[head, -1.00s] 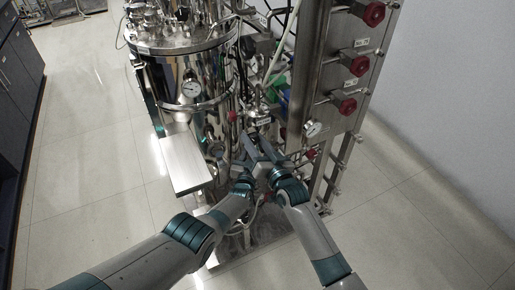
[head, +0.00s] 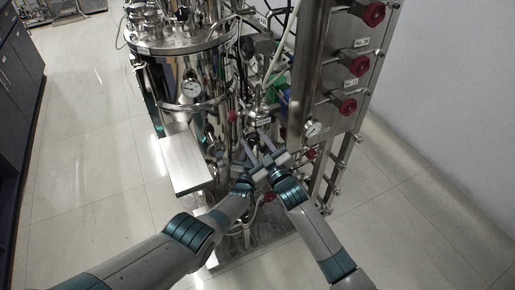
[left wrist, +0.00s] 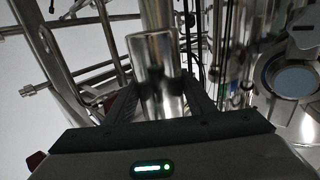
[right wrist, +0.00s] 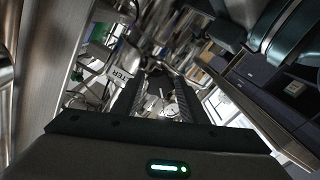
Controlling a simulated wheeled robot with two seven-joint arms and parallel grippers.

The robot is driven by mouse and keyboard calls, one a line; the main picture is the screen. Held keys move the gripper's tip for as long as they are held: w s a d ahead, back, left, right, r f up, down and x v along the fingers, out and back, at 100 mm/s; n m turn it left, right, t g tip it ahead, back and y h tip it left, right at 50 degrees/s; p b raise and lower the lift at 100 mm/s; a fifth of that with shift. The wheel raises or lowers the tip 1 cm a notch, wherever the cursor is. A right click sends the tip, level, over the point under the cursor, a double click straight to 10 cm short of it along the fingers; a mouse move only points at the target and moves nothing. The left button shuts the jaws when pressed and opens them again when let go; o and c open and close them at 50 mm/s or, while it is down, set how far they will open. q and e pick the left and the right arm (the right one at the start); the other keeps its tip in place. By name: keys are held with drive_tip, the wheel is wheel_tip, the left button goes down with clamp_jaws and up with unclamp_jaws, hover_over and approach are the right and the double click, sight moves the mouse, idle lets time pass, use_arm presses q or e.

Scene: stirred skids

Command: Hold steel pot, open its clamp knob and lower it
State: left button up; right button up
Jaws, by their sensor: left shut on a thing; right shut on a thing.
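In the left wrist view, a shiny steel cylinder, which looks like the steel pot (left wrist: 157,72), stands between the fingers of my left gripper (left wrist: 163,95). This gripper is shut on it. In the head view the left hand sits low beside the right one, and its fingertips are hidden. My right gripper (head: 258,142) points up and away beneath a labelled steel part (head: 262,113). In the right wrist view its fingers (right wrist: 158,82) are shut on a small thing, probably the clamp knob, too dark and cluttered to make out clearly.
A large steel tank (head: 195,65) with a gauge stands at the left, with a flat steel plate (head: 187,163) before it. A steel panel (head: 335,65) with red valve knobs (head: 348,106) stands close at the right. Hoses and pipes crowd behind the hands. The floor is open on both sides.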

drive_tip(key=o, duration=0.7)
drive_tip(key=m, duration=0.5)
